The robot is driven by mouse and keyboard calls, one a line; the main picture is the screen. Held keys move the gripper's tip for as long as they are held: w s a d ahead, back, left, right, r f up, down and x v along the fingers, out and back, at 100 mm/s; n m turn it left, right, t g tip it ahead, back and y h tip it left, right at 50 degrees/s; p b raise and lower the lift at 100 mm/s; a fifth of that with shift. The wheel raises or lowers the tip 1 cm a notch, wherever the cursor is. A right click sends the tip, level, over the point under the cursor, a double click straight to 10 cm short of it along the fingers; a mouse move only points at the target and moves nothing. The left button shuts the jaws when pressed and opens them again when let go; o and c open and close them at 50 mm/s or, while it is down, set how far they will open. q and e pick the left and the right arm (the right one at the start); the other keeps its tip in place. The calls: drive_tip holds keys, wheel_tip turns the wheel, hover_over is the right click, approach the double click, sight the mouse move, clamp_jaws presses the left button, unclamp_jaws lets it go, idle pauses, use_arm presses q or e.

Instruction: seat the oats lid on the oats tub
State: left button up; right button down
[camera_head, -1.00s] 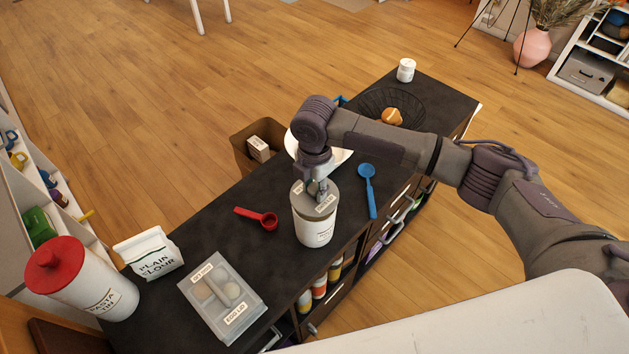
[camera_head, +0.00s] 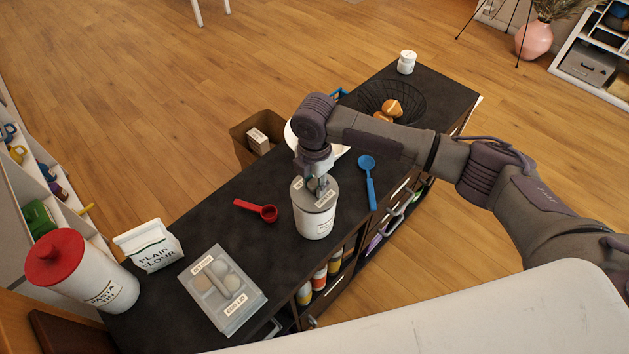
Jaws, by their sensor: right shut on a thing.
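The oats tub (camera_head: 313,221) is a white canister standing upright on the dark counter. The grey oats lid (camera_head: 326,202) with small labels is on top of it; it looks level, but I cannot tell whether it is fully down. My right gripper (camera_head: 321,190) points down over the tub and is shut on the lid, at its top middle. My left gripper is not in view.
A red scoop (camera_head: 256,210) lies left of the tub and a blue spoon (camera_head: 370,182) right of it. A clear egg box (camera_head: 222,290), a flour bag (camera_head: 149,246) and a red-lidded pasta tin (camera_head: 83,275) stand nearer. A white plate (camera_head: 292,137) and wire basket (camera_head: 415,108) lie behind.

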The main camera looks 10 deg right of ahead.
sight(315, 182)
drive_tip(key=shift+f+b, duration=0.35)
drive_tip(key=shift+f, duration=0.55)
drive_tip(key=c, duration=1.2)
unclamp_jaws()
drive_tip(key=shift+o, duration=0.2)
drive_tip(key=o, duration=0.6)
drive_tip(key=shift+c, duration=0.2)
drive_tip(key=shift+r, duration=0.1)
wheel_tip(315, 182, up, 8)
drive_tip(key=p, duration=0.8)
